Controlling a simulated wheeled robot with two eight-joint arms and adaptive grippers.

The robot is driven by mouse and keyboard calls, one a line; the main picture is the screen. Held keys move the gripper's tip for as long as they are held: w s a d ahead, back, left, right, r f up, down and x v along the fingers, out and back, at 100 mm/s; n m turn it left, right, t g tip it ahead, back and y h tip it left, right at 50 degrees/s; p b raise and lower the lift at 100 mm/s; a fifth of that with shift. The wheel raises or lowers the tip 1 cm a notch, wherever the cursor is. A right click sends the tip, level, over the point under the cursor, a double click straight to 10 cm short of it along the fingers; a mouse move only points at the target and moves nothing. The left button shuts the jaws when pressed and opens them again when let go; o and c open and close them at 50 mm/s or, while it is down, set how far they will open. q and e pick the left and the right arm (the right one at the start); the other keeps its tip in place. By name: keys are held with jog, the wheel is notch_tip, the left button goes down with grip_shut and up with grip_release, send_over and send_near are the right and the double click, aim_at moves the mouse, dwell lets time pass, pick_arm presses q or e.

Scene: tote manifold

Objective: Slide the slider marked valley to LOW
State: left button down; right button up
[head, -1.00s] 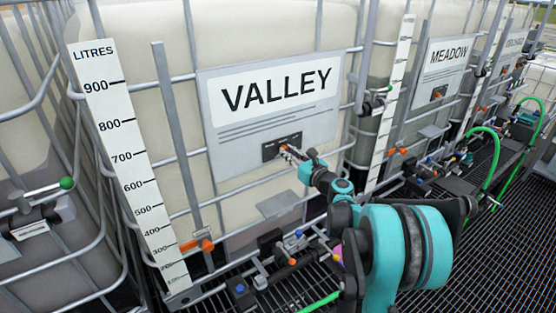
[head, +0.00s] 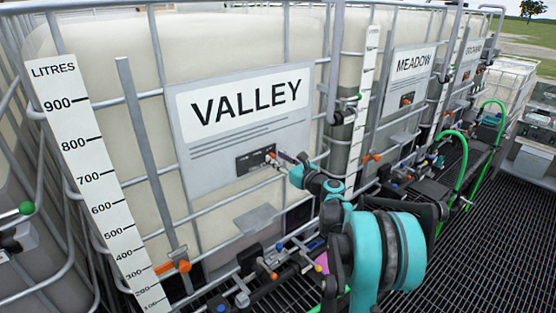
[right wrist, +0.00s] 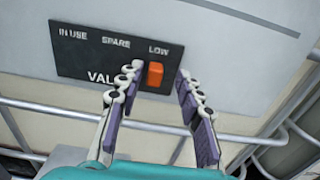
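The slider marked VALLEY is a black panel (right wrist: 85,50) with an orange knob (right wrist: 155,74), seen in the right wrist view. The knob sits at the right end, under the word LOW; IN USE and SPARE are left of it. In the head view the panel (head: 246,164) is below the VALLEY sign, with the knob (head: 271,154) near its right end. My right gripper (right wrist: 154,76) is open, its fingers either side of the knob in view with gaps to it. It also shows in the head view (head: 282,158). My left gripper is out of view.
The VALLEY sign plate (head: 245,110) is mounted on a caged white tank. A litre scale (head: 100,180) stands left. Cage bars (head: 155,170), valves and green hoses (head: 460,150) line the front. A dark grating floor (head: 480,245) lies right.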

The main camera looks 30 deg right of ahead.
jog(key=s+d, duration=0.1)
jog(key=s, duration=1.1)
jog(key=shift+d, duration=0.4)
jog(key=s+a+f+n+g+y+b, duration=0.1)
jog(key=s+a+f+n+g+b, duration=0.3)
jog(key=a+f+n, duration=0.55)
jog(key=s+a+f+n+g+y+b, duration=0.15)
jog(key=a+f+n+b, duration=0.45)
jog(key=a, duration=0.6)
jog(key=s+a+f+n+g+h+b, duration=0.2)
jog(key=s+f+n+b, duration=0.4)
jog(key=s+f+n, duration=0.3)
jog(key=s+a+f+n+g+h+b, duration=0.3)
jog(key=s+a+f+n+b, duration=0.2)
jog(key=s+f+n, duration=0.4)
notch_tip(320, 180, down, 3)
jog(key=shift+s+r+n+b, duration=0.1)
jog(key=shift+s+n+b, duration=0.25)
jog(key=shift+b, duration=0.55)
jog(key=shift+w+a, duration=0.15)
jog(key=shift+a, duration=0.05)
